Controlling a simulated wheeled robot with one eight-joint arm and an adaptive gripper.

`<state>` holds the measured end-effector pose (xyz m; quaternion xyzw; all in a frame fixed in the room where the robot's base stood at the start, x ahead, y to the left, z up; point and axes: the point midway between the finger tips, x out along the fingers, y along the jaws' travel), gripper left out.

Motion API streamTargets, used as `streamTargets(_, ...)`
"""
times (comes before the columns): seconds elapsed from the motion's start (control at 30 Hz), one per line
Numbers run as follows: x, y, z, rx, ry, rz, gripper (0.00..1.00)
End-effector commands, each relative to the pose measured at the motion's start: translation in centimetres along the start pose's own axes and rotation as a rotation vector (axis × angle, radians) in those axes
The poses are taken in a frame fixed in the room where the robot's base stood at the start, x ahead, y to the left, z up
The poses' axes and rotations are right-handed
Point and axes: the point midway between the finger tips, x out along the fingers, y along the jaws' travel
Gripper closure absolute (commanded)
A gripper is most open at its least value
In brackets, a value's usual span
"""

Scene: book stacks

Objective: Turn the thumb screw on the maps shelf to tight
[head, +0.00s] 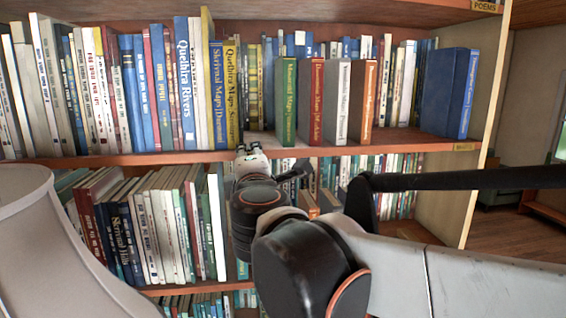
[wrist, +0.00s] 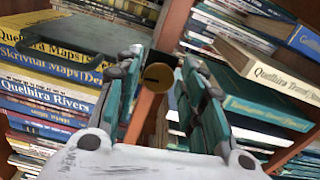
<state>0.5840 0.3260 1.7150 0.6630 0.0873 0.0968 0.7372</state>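The thumb screw (wrist: 157,77) is a round brass knob with a short dark mark on its face, set on the front edge of a brown shelf board. In the wrist view it sits between the fingertips of my gripper (wrist: 161,64). The fingers stand apart on either side of it; whether a pad touches it I cannot tell. In the head view my gripper (head: 250,150) is at the front edge of the middle shelf (head: 400,145), below a gap between books. The screw is hidden there behind my gripper.
Map books stand above the shelf edge, including a yellow one (head: 231,95) on the left and a green one (head: 286,102) on the right. More books (head: 150,225) fill the shelf below. A pale lampshade (head: 35,245) stands close at lower left. Open floor shows at right.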

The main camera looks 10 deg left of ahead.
Motion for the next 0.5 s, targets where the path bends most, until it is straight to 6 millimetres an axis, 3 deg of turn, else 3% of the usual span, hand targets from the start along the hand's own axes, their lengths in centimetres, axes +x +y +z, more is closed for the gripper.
streamTargets(0.33,-0.1,0.0,0.0,-0.001,0.0,0.0,0.53)
streamTargets(0.5,-1.3,0.1,-0.1,-0.001,0.002,0.0,0.53)
